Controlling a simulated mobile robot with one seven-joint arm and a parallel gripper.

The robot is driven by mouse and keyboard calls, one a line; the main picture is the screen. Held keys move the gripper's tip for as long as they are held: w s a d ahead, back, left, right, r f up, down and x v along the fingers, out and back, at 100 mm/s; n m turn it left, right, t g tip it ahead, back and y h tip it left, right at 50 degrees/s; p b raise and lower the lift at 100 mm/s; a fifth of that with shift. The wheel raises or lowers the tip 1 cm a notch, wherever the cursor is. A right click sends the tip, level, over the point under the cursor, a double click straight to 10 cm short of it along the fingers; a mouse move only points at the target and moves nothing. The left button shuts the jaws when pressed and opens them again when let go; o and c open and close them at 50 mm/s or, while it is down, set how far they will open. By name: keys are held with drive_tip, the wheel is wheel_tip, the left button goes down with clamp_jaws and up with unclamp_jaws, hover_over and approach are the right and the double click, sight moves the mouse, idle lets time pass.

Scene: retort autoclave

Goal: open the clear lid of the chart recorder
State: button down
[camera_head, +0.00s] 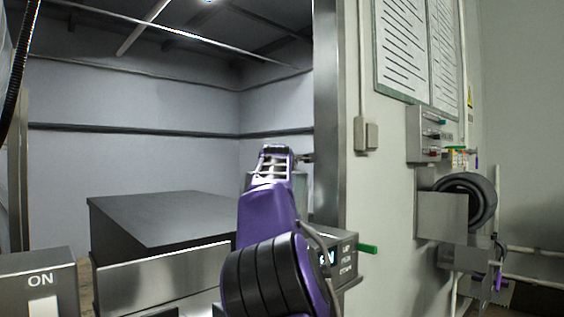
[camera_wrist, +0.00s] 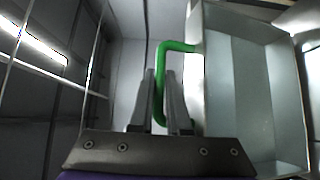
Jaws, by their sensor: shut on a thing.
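In the wrist view, the two fingers of my gripper (camera_wrist: 162,78) are closed around the upright part of a green bar handle (camera_wrist: 178,46). The handle bends at its top and joins the edge of a pale, see-through framed box front on the right, which looks like the clear lid (camera_wrist: 243,85) of the chart recorder. I cannot tell whether the lid stands off its case. In the head view, my purple arm hides most of that area. My gripper (camera_head: 300,158) is at the far end of the arm, and its fingertips are hard to make out. The green handle is hidden there.
A steel door post (camera_head: 330,120) stands just right of my arm. A dark-topped block (camera_head: 165,218) is at left. A labelled box (camera_head: 348,262) with a green handle (camera_head: 368,248) is close beside my arm. An ON box (camera_head: 40,285) is at lower left. A control panel (camera_head: 428,135) hangs at right.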

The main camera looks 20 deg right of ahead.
drive_tip(key=shift+w, duration=0.1)
idle(0.3)
drive_tip(key=c, duration=1.2)
unclamp_jaws()
drive_tip(key=shift+s+a+f+b, duration=0.1)
drive_tip(key=shift+s+a+b, duration=0.15)
drive_tip(key=shift+s+b, duration=0.2)
drive_tip(key=shift+b+v, duration=5)
drive_tip(key=shift+v, duration=3.2)
